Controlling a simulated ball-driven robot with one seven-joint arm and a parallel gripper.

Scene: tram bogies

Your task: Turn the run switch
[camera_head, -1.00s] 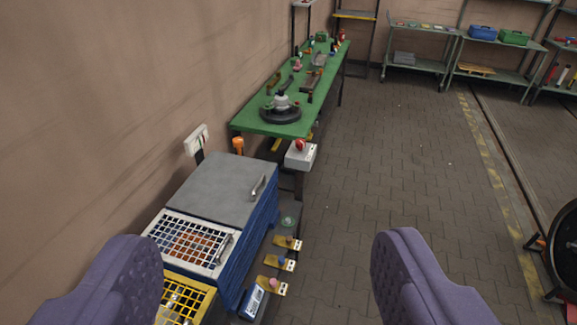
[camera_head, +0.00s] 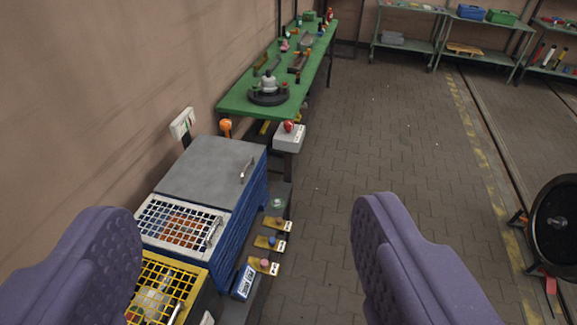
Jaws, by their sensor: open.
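My gripper (camera_head: 243,212) is open and empty, its two purple padded fingers at the lower left and lower centre. Between and beyond them is a blue cabinet with a grey lid (camera_head: 212,168). No switch label is readable, so I cannot tell which part is the run switch. A grey box with a red knob (camera_head: 289,137) stands beyond the cabinet, near the green bench. A white box (camera_head: 182,123) is by the wall. Yellow tabs with small coloured knobs (camera_head: 270,243) line the cabinet's right side. My fingers touch none of these.
A white grid cover (camera_head: 180,225) and a yellow grid bin (camera_head: 160,285) are near the left finger. A long green bench (camera_head: 285,75) with parts runs along the wall. A dark wheel (camera_head: 555,222) stands at right. The paved floor (camera_head: 400,140) is clear.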

